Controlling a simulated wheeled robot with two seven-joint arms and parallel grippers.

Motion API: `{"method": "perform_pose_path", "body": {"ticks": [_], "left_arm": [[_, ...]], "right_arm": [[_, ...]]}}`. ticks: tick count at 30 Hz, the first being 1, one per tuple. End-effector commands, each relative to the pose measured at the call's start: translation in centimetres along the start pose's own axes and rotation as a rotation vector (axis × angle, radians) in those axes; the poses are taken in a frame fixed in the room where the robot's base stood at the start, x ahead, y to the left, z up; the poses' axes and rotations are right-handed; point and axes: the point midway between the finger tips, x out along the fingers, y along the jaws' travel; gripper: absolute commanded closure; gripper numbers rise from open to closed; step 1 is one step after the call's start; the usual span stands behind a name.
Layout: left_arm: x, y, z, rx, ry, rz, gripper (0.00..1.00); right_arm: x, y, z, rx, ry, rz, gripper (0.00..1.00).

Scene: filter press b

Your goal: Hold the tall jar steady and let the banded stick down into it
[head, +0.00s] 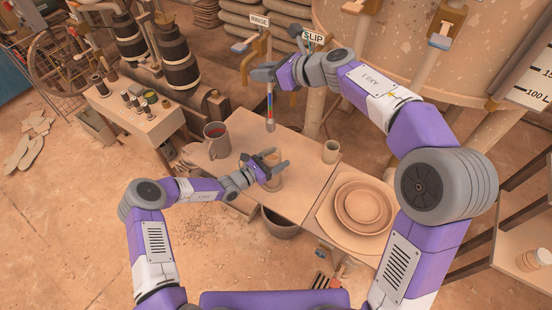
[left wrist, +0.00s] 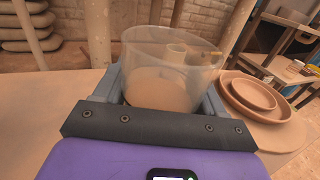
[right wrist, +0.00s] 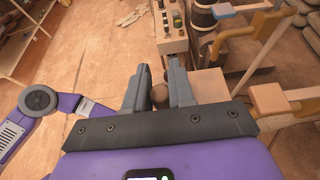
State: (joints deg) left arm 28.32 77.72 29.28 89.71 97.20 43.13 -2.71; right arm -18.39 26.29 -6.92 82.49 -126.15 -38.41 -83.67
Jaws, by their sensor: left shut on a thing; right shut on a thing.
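The tall jar (head: 274,183) is see-through and stands on the pale table, largely behind my left gripper in the head view. My left gripper (head: 268,166) is shut on it; the left wrist view shows the clear jar (left wrist: 168,80) upright between the fingers. The banded stick (head: 269,108) has coloured bands and hangs roughly upright from my right gripper (head: 266,75), which is shut on its upper end. In the head view its lower end appears above the jar, apart from it. The right wrist view shows a round brown end of the stick (right wrist: 159,96) between the fingers.
A small beige cup (head: 331,152) stands to the right. Stacked bowls (head: 362,204) sit at the table's right. Taps and a big vat (head: 400,50) rise behind.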

Motion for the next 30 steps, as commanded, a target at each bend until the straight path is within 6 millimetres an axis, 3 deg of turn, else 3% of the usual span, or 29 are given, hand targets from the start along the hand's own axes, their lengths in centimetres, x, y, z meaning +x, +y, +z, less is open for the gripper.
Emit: {"method": "perform_pose_path", "body": {"ticks": [24, 30], "left_arm": [[0.0, 0.0, 0.0, 0.001, 0.000, 0.001, 0.98], [0.0, 0.0, 0.0, 0.001, 0.000, 0.001, 0.98]], "right_arm": [[2.2, 0.0, -5.3, 0.002, 0.001, 0.000, 1.00], [2.4, 0.0, -5.9, 0.001, 0.000, -0.001, 1.00]]}}
